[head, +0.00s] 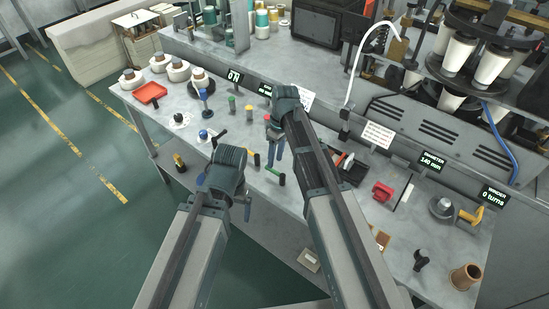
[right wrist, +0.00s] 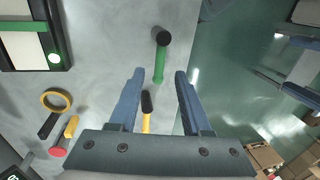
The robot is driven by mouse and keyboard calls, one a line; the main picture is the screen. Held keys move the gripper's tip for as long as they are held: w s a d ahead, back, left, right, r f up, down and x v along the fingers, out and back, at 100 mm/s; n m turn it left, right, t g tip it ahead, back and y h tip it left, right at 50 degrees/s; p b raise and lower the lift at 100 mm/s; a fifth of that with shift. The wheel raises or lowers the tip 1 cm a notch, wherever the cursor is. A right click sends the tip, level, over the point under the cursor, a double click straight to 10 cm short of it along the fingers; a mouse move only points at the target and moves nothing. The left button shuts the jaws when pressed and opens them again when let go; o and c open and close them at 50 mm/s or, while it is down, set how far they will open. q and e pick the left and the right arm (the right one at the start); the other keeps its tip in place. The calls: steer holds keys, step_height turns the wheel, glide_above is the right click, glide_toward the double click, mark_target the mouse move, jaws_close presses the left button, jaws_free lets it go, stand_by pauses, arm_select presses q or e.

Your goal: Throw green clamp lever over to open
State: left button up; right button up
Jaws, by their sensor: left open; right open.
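The green clamp lever (head: 271,171) has a black knob and lies on the grey worktop near its front edge. In the right wrist view the green lever (right wrist: 159,65) runs up the picture to its black knob (right wrist: 162,36). My right gripper (head: 274,160) is open over it, and in its wrist view the fingertips (right wrist: 160,76) stand apart on either side of the lever's lower end, with nothing gripped. I cannot tell how high they are above it. My left gripper (head: 225,195) is open and empty at the front edge, partly hidden by my arm.
A yellow lever (head: 257,160) with a black knob sits beside the green one; it also shows in the wrist view (right wrist: 146,122). A black tray (head: 350,172), a red block (head: 382,191) and small coloured posts stand around. The front edge drops to the green floor (head: 60,200).

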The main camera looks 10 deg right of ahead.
step_height(320, 180, up, 10)
steer(key=w+d+p, duration=0.1)
steer(key=p, duration=0.7)
steer(key=shift+w+d+p, duration=0.2)
steer(key=shift+p, duration=0.15)
steer(key=shift+f, duration=0.1)
steer(key=s+a+f+m+h+b, duration=0.1)
steer(key=s+a+f+m+b, duration=0.1)
steer(key=s, duration=0.8)
steer(key=s+a+f+m+t+h+b, duration=0.1)
steer(key=s+a+f+m+h+b, duration=0.1)
steer(key=s, duration=0.8)
steer(key=shift+a+f+m+b, duration=0.15)
steer(key=shift+f+m+b, duration=0.4)
steer(key=shift+f+m, duration=0.15)
